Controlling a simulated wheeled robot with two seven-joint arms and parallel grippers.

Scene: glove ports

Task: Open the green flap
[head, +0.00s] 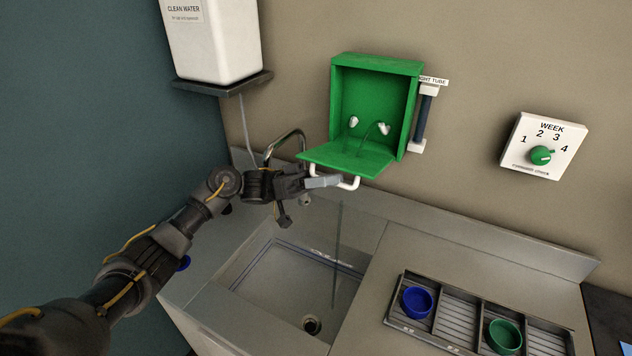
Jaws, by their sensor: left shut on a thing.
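The green flap (350,158) is on the front of a green wall box (377,64). It is folded down to about level, and the box stands open with two small white fittings inside. A white bar handle (350,184) sits at the flap's front edge. My left gripper (328,182) is shut on the handle at its left part, just below the flap's front edge. The fingers hide part of the handle. My right gripper does not show.
Below is a sink (290,285) with a curved tap (287,140) behind my left gripper. A white water container (213,45) is on a shelf at upper left. A tray (455,318) with blue and green cups stands on the counter. A week dial (543,146) is on the wall.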

